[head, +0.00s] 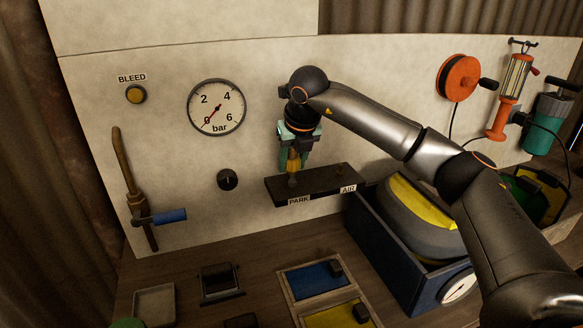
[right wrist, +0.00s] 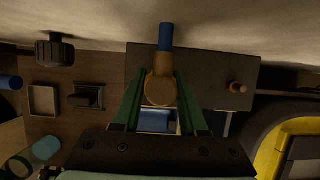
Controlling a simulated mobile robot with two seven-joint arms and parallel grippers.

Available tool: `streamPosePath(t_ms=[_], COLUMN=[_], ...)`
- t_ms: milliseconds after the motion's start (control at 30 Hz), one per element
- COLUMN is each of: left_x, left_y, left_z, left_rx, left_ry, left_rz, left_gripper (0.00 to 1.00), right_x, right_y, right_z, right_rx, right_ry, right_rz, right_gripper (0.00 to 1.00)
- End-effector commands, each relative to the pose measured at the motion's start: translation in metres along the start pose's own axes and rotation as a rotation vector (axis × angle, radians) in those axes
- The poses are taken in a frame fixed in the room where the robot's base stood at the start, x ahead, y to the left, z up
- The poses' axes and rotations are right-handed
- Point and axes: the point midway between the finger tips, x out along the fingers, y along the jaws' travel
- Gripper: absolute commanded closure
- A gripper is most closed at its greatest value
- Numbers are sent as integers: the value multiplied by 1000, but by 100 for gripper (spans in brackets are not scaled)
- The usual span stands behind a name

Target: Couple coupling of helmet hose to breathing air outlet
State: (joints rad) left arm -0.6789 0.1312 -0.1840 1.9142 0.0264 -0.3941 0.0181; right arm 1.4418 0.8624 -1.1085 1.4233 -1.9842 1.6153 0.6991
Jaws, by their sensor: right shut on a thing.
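My right gripper (head: 294,152) points down from above and is shut on the brass-coloured coupling (head: 293,163). In the right wrist view the coupling (right wrist: 160,88) sits between the two green fingers, with a blue piece (right wrist: 166,37) running up from it. The coupling's lower end is at the PARK end of the black bracket (head: 318,182); I cannot tell whether it still touches the park post. The breathing air outlet, a small brass stub (head: 339,172), stands bare at the AIR end. It also shows in the right wrist view (right wrist: 238,88). My left gripper is out of view.
A pressure gauge (head: 216,107) and a dark knob (head: 227,179) are on the wall at left, with a blue-handled valve (head: 168,216) beyond. A blue crate (head: 393,262) holding a grey and yellow object stands below right. Trays lie on the bench below.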

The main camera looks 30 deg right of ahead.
Motion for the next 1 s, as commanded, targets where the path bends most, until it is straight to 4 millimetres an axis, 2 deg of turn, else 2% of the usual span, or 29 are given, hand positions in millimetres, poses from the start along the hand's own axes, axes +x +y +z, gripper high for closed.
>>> streamPosePath(t_ms=[1000], left_x=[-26], left_y=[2], left_z=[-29], left_rx=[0], left_ry=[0], left_rz=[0], left_gripper=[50], right_x=[-47], right_y=[0], right_z=[20], right_rx=[0], right_ry=[-1], right_rz=[0], right_gripper=[100])
